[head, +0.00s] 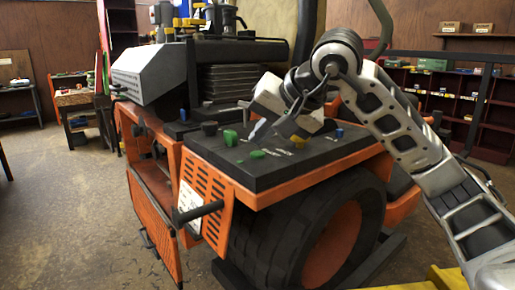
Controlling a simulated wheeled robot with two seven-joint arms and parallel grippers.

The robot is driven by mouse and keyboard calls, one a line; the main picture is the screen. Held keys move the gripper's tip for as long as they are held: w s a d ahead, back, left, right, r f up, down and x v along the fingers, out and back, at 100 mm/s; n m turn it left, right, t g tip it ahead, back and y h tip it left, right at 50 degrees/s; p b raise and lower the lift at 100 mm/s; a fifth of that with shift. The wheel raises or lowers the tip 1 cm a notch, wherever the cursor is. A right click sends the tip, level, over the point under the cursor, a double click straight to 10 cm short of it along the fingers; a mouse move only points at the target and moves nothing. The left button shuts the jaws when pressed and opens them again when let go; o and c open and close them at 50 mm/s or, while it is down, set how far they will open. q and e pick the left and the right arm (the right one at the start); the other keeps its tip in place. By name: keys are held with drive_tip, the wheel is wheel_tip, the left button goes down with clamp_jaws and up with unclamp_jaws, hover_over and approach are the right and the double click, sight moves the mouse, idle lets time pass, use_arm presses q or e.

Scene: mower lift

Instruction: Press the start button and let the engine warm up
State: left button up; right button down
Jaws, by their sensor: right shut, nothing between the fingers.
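The orange mower (290,192) stands in front of me with a black control panel (210,155) on its near side. A green control (257,154) sits on the panel beside small white lettering. A larger green knob (230,138) is farther left, and a blue one (339,133) is at the right. I cannot tell for certain which is the start button. My right gripper (258,131) is shut and empty, pointing down-left above the panel between the two green controls. Whether its tips touch the panel is unclear. My left gripper is out of view.
A black engine block (235,75) and a grey hood (150,72) rise behind the panel. A large black tyre (270,235) is below it. A black handle (197,212) sticks out at the front left. Shelves (495,115) line the right wall. The floor at left is clear.

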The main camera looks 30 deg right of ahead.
sight(262, 155)
wheel_tip(262, 155, up, 5)
drive_tip(key=p, duration=0.5)
drive_tip(key=shift+r, duration=0.1)
idle(0.6)
